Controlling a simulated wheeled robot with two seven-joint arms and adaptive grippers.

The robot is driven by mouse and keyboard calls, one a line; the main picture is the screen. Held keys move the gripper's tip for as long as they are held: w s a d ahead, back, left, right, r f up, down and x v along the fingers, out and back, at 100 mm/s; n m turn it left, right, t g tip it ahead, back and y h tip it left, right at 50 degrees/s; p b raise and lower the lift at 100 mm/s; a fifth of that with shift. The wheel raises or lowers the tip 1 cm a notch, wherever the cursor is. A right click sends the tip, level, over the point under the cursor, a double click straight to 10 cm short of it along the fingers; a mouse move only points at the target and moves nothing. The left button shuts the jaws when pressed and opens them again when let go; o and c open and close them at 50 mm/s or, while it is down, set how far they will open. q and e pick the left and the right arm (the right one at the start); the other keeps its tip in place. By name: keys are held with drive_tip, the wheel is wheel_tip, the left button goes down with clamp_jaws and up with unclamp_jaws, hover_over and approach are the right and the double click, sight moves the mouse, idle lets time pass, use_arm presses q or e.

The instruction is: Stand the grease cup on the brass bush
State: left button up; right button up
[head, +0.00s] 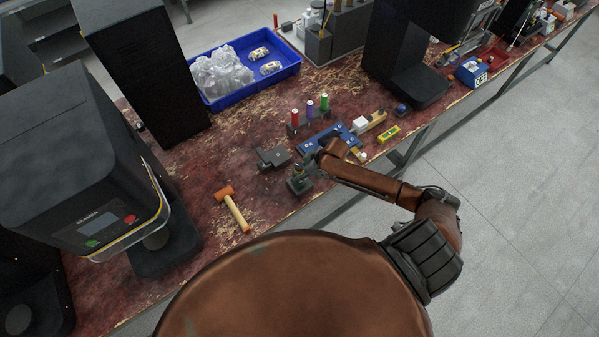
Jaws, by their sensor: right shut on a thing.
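My right gripper (306,167) reaches in from the right over the front of the bench. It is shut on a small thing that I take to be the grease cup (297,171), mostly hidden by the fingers. Right below it is a small dark block (298,187) near the bench's front edge. The brass bush seems to be at this block, but it is too small and covered to make out. I cannot tell whether the held thing touches what is below. My left gripper is not in view.
A grey vice-like block (272,158) lies just left of the gripper, and an orange mallet (232,207) further left. A blue plate (328,138), coloured cylinders (309,110) and a yellow level (389,134) lie behind and right. A blue tray (287,73) and black seamers (75,160) stand around.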

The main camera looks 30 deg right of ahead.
drive_tip(key=shift+f, duration=0.15)
drive_tip(key=o, duration=1.4)
drive_tip(key=shift+c, duration=0.2)
drive_tip(key=v, duration=1.2)
